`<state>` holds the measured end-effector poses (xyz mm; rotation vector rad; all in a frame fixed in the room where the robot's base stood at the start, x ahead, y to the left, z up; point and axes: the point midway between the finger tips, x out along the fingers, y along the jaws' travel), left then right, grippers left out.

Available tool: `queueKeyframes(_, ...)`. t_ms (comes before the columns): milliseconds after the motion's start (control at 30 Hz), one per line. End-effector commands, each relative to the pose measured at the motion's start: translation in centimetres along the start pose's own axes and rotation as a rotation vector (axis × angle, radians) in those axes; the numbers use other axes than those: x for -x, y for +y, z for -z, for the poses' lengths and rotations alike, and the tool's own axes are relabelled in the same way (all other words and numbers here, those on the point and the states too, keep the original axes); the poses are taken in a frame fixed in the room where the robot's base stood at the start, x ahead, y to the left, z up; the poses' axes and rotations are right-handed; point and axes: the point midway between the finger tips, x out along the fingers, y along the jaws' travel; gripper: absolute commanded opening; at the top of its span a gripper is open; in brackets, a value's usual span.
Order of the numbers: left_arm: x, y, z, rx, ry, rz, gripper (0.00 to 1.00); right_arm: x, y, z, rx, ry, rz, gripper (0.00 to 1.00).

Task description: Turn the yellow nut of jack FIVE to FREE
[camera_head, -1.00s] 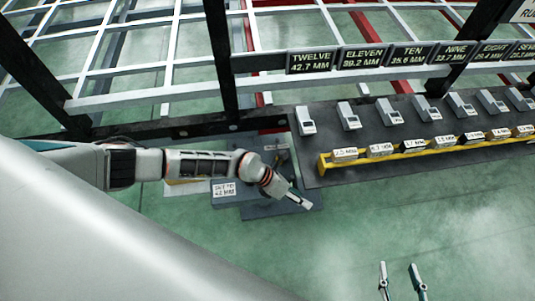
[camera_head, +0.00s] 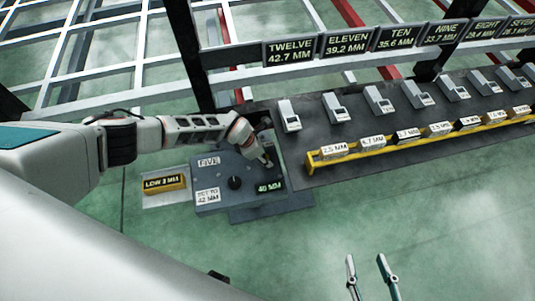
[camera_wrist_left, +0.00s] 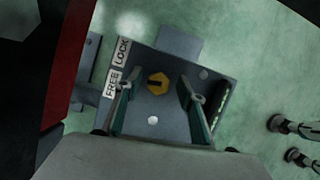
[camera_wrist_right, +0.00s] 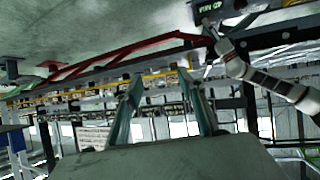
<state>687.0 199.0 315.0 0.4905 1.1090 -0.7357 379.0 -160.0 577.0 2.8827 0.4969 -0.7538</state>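The jack FIVE unit is a grey box (camera_head: 222,203) on the floor in the head view. It has a FIVE label (camera_head: 209,161), a black knob (camera_head: 234,183), a 46 MM display (camera_head: 269,186) and a SET TO 42 MM card (camera_head: 207,196). The yellow nut (camera_wrist_left: 158,86) shows in the left wrist view, with FREE (camera_wrist_left: 111,82) and LOCK (camera_wrist_left: 123,52) labels to its left. My left gripper (camera_head: 266,162) is over the unit's upper right; in its wrist view it is open, fingers either side of the nut, contact unclear. My right gripper (camera_head: 370,265) is open and empty, away from the unit.
A yellow LOW 3 MM block (camera_head: 164,183) sits left of the unit. On the right, a dark mat (camera_head: 300,165) holds grey gauges and a yellow rail (camera_head: 360,154) with labelled blocks. Chassis beams stand behind. The green floor in front is clear.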

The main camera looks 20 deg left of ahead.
Motion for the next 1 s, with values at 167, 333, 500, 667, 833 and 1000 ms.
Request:
queueKeyframes(167, -0.5, 0.1, -0.1, -0.001, -0.002, -0.002, 0.4, -0.1, -0.1, 0.5, -0.011, 0.013, 0.002, 0.4)
queueKeyframes(333, -0.3, 0.2, -0.3, -0.001, -0.004, -0.003, 0.4, 0.0, -0.1, 0.6, -0.011, 0.015, 0.001, 0.4)
queueKeyframes(500, -0.4, 0.2, -0.2, -0.001, -0.003, -0.003, 0.01, -0.1, -0.1, 0.6, -0.011, 0.015, 0.002, 0.4)
queueKeyframes(667, -0.4, 0.2, -0.2, 0.0, -0.003, -0.003, 0.01, -0.1, -0.1, 0.6, -0.011, 0.014, 0.002, 0.4)
queueKeyframes(833, -0.2, 0.3, -0.3, 0.021, -0.003, -0.015, 0.01, 0.0, 0.0, 1.2, -0.003, 0.022, -0.001, 0.4)
queueKeyframes(1000, 0.1, 0.4, -0.7, 0.088, -0.006, -0.047, 0.01, 0.1, 0.7, 1.4, 0.023, 0.017, -0.013, 0.4)
